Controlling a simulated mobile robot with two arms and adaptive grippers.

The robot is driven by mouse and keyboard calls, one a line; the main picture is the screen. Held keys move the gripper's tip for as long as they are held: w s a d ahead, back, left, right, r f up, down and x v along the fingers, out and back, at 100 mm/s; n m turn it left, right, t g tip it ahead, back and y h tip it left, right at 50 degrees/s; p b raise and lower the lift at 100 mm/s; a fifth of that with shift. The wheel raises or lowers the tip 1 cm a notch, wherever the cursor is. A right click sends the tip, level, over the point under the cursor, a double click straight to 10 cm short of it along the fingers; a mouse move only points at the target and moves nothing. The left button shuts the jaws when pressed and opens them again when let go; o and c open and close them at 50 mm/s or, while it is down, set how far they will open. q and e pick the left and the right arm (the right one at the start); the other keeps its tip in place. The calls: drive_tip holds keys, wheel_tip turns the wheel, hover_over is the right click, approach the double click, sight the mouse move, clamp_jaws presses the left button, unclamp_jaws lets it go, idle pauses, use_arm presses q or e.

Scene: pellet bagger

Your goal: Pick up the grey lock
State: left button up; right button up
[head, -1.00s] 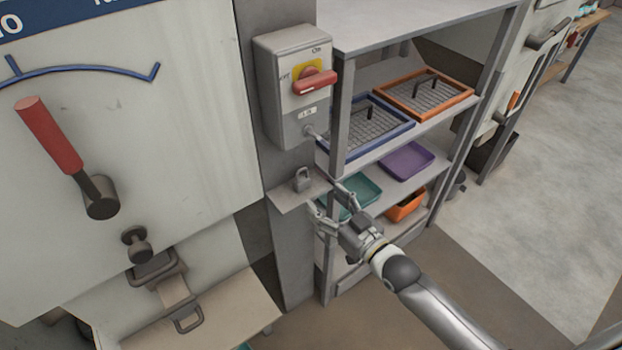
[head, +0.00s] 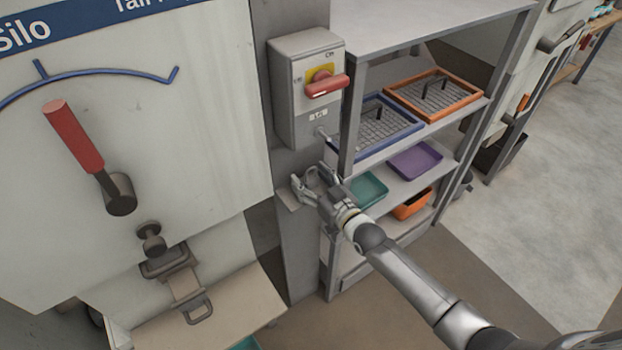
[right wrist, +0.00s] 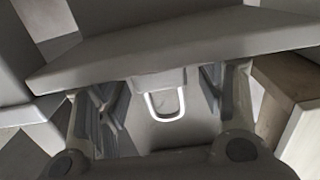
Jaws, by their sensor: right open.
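The grey lock (right wrist: 165,101) shows in the right wrist view between my right gripper's fingers, its pale U-shaped shackle clear and its body partly cut off from sight by the small ledge (right wrist: 180,45). In the head view my right gripper (head: 312,178) is at the small ledge below the switch box, and its fingers largely cover the lock there. The right gripper is open, with one finger on each side of the lock. Gaps show between the fingers and the shackle. My left gripper is not in view.
The grey switch box (head: 302,100) with a red handle (head: 327,86) is just above the gripper. A shelf rack with a blue-rimmed tray (head: 385,127), an orange-rimmed tray (head: 480,99) and a teal tray (head: 368,190) stands close on the right. The red-handled lever (head: 73,135) is at left.

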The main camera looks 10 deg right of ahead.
sight(308, 170)
drive_tip(key=c, duration=1.2)
drive_tip(key=shift+o, duration=0.2)
drive_tip(key=shift+r, duration=0.1)
drive_tip(key=shift+w+r, duration=0.1)
drive_tip(key=shift+r, duration=0.25)
wheel_tip(308, 170, up, 2)
drive_tip(key=shift+r, duration=0.15)
drive_tip(key=s+r, duration=0.1)
drive_tip(key=s+a+r, duration=0.1)
drive_tip(key=s+r, duration=0.2)
drive_tip(key=r, duration=0.1)
drive_tip(key=shift+s+a+r, duration=0.2)
drive_tip(key=shift+s+a, duration=0.05)
drive_tip(key=shift+a, duration=0.1)
drive_tip(key=s+a+r+b, duration=0.2)
drive_tip(key=s+a+r, duration=0.1)
drive_tip(key=s, duration=0.5)
drive_tip(key=shift+s+r, duration=0.4)
drive_tip(key=shift+r, duration=0.4)
